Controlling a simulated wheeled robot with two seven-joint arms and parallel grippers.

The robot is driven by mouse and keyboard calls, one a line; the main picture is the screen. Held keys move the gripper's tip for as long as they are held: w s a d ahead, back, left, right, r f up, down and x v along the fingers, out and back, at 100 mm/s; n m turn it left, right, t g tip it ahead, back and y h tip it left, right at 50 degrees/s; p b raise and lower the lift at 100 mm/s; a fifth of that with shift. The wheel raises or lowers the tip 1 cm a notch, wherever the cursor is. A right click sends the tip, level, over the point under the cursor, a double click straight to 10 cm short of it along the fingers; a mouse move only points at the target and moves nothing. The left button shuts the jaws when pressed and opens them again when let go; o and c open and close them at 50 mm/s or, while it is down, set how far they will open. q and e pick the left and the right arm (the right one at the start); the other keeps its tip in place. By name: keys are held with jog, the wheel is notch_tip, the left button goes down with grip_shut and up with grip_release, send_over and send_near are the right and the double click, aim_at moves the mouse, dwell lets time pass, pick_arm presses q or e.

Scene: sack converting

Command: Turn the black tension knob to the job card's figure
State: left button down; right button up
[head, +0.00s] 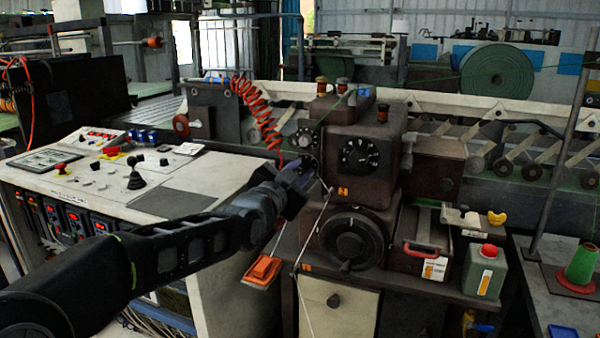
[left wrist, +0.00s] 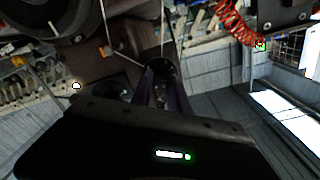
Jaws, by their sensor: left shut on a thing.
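The black knob (head: 311,161) is on the left side of the brown machine head, below a white-marked dial. My left gripper (head: 302,175) reaches it from the lower left and is shut on it. In the left wrist view the dark round knob (left wrist: 160,65) sits at the tips of my left gripper (left wrist: 164,82). The fingers hide part of the knob, and its pointer or figures cannot be read. I cannot make out the job card for certain. My right gripper is not in view.
A larger white-marked dial (head: 360,156) is beside the knob, with a black handwheel (head: 352,238) below. A coiled red hose (head: 262,118) hangs close above my left gripper. A thin cord and an orange hanging item (head: 262,270) are near the forearm. A control desk (head: 120,180) lies left.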

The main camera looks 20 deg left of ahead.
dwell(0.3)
pick_arm(q)
jog(key=shift+f+n+b, duration=0.2)
jog(key=shift+n+b, duration=0.4)
jog(key=shift+b, duration=0.5)
jog(key=n+b, duration=0.2)
jog(key=b, duration=0.1)
jog(key=shift+n, duration=0.4)
jog(key=shift+r+n+b, duration=0.1)
jog(key=shift+n+b, duration=1.15)
jog(key=shift+n, duration=0.25)
jog(key=c, duration=1.3)
grip_release()
jog(key=shift+o, duration=0.2)
